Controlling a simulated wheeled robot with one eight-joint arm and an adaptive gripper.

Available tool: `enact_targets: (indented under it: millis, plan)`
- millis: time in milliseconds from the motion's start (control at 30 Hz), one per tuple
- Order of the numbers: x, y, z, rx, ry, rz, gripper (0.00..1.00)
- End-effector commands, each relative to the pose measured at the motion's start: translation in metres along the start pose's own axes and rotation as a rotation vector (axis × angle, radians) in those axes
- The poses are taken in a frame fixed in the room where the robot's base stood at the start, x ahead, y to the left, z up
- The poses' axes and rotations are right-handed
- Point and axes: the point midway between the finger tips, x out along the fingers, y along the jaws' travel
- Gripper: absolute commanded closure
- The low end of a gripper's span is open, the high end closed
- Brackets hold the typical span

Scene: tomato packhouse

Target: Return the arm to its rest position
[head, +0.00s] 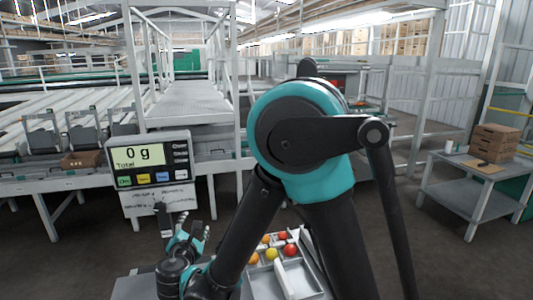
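My arm fills the middle of the head view, a dark arm with teal joint covers (318,105), folded with its elbow raised high. My gripper (192,226) is at the lower left of the arm, just in front of and below the scale display. Its fingers look spread apart, with nothing seen between them. The arm's dark links hide part of what lies behind and below.
A scale display (148,162) reads 0 g at the left. A light divided tray (285,281) with several red, orange and yellow tomatoes lies below my arm. A side table (463,187) with brown boxes (495,143) stands right. Open floor lies between.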

Motion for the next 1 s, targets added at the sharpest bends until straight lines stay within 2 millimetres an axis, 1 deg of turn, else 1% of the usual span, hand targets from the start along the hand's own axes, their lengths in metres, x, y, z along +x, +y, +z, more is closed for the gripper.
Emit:
enact_targets:
  millis: [33, 67, 100, 167, 200, 333, 433, 500, 567, 600, 700, 800, 900, 1000]
  plan:
    - [0.014, -0.025, 0.021, 0.064, -0.003, -0.069, 0.42]
    - [0.021, -0.037, 0.030, 0.103, -0.002, -0.107, 0.42]
    - [0.028, -0.055, 0.042, 0.157, -0.001, -0.156, 0.42]
    - [0.036, -0.081, 0.059, 0.241, -0.004, -0.229, 0.42]
    - [0.040, -0.099, 0.070, 0.297, -0.008, -0.276, 0.42]
    - [0.046, -0.155, 0.103, 0.488, -0.030, -0.425, 0.42]
    - [0.042, -0.197, 0.125, 0.641, -0.058, -0.534, 0.42]
    - [0.037, -0.225, 0.138, 0.752, -0.082, -0.608, 0.42]
    - [0.030, -0.247, 0.148, 0.848, -0.105, -0.668, 0.42]
    - [0.024, -0.262, 0.154, 0.913, -0.123, -0.706, 0.42]
    - [0.008, -0.295, 0.167, 1.078, -0.170, -0.798, 0.42]
    - [-0.011, -0.325, 0.175, 1.248, -0.224, -0.881, 0.42]
    - [-0.032, -0.350, 0.180, 1.423, -0.283, -0.957, 0.42]
    - [-0.053, -0.371, 0.183, 1.601, -0.348, -1.025, 0.42]
